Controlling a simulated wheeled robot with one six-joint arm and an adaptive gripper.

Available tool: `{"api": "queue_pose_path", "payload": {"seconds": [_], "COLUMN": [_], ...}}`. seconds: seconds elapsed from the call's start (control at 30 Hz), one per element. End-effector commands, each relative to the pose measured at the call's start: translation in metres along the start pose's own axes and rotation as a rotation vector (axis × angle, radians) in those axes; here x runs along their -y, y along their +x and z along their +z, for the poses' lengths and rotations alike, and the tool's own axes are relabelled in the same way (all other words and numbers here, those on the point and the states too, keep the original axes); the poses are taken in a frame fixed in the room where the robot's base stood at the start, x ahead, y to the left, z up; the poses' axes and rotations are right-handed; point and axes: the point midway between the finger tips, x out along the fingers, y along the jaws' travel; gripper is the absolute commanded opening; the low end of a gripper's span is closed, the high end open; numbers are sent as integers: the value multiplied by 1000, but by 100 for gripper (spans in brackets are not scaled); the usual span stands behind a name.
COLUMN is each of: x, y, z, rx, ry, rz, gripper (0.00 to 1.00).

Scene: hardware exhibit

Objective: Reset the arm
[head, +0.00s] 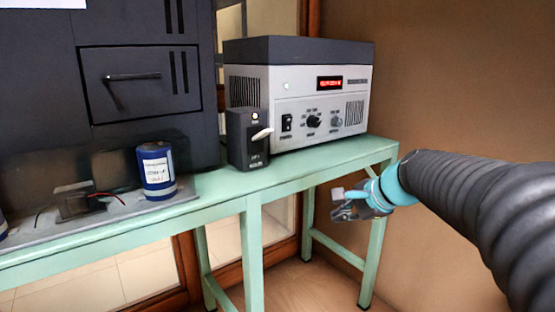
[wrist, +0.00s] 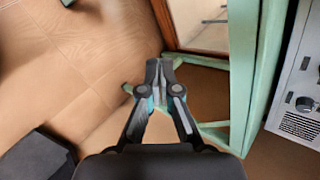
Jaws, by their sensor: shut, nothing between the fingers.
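My arm comes in from the right of the head view, with a black ribbed sleeve and a light blue wrist. My gripper (head: 343,205) hangs in the air in front of the right end of the green table, lower than its top. In the wrist view my gripper (wrist: 158,66) has its two fingers together with nothing between them. It points toward the floor and a green table leg.
The green table (head: 225,190) bears a grey power unit (head: 300,95), a small black switch box (head: 247,140), a blue cylinder (head: 157,172) and a large dark cabinet (head: 140,85). Brown wall (head: 450,80) stands at right. Wooden floor (wrist: 85,60) shows below.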

Motion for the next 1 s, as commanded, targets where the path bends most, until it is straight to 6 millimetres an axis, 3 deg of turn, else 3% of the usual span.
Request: {"api": "queue_pose_path", "payload": {"seconds": [0.03, 0.2, 0.4, 0.5, 0.67, 1.0], "x": [-26, -118, -198, -223, -240, -233], "y": [-6, -31, -66, -81, -97, -107], "z": [8, 27, 41, 47, 60, 74], "rx": [-21, -57, -63, -81, -116, -142], "ry": [-150, -679, -1114, -1227, -1303, -1344], "rz": [62, 292, 493, 547, 546, 497], "gripper": [0, 0, 0, 0, 0, 0]}}
